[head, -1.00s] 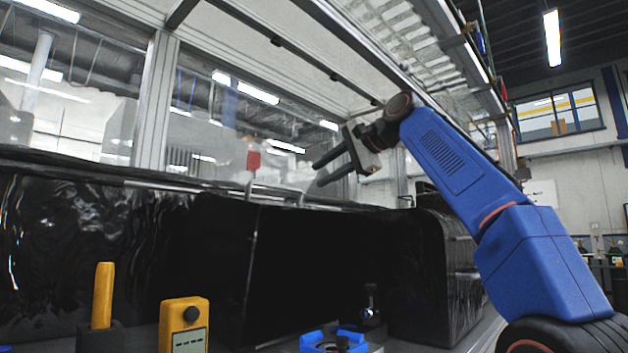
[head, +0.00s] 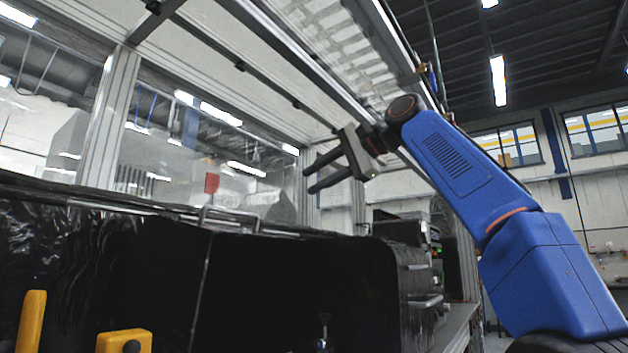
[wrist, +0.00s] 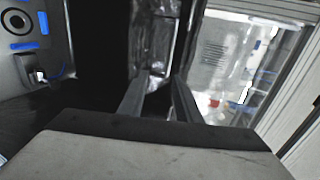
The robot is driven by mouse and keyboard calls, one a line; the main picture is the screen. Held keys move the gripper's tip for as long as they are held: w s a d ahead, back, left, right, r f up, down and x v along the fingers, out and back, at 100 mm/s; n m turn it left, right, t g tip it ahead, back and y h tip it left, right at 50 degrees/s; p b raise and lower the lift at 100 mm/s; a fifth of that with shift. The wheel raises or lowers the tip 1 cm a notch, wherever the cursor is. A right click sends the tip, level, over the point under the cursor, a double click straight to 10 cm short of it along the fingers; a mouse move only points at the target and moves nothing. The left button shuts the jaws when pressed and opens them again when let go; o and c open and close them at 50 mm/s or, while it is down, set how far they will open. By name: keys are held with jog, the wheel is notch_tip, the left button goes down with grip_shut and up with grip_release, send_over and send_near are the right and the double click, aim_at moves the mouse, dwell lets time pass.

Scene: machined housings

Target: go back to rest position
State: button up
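My gripper (head: 306,180) is raised in the upper middle of the head view, in front of the glazed frame and above the black-covered enclosure (head: 290,290). Its two dark fingers point left and stand apart with nothing between them. In the wrist view the two fingers (wrist: 160,98) also show apart and empty. My blue arm reaches up from the lower right of the head view.
A yellow handle (head: 32,320) and a yellow device (head: 124,341) are cut off at the bottom left. A small dark knobbed part (head: 323,335) shows at the bottom middle. Aluminium posts (head: 110,130) and an overhead beam (head: 290,60) stand near the gripper.

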jog(key=shift+f, duration=0.1)
dwell(0.3)
jog(key=s+d+f+n+h, duration=0.1)
jog(key=s+d+f+h, duration=0.3)
jog(key=f, duration=0.6)
jog(key=s+d+f+h, duration=0.1)
jog(key=s+d+f, duration=0.1)
jog(key=d+f, duration=0.6)
jog(key=s+d+f+n+h, duration=0.1)
jog(key=s+d+f+h, duration=0.15)
jog(key=f, duration=0.95)
jog(key=s+d+f+n+g+h, duration=0.1)
jog(key=s+d+f, duration=0.3)
jog(key=s+f, duration=0.4)
jog(key=s+d+f+n+g+h, duration=0.1)
jog(key=s+d+f, duration=0.3)
jog(key=f, duration=1.6)
jog(key=s+d+f+n+g+h, duration=0.1)
jog(key=s+d+f+n+h, duration=0.1)
jog(key=s+f, duration=1.1)
jog(key=shift+d+f+n+g, duration=0.35)
jog(key=shift+d+n, duration=0.25)
jog(key=shift+d, duration=0.35)
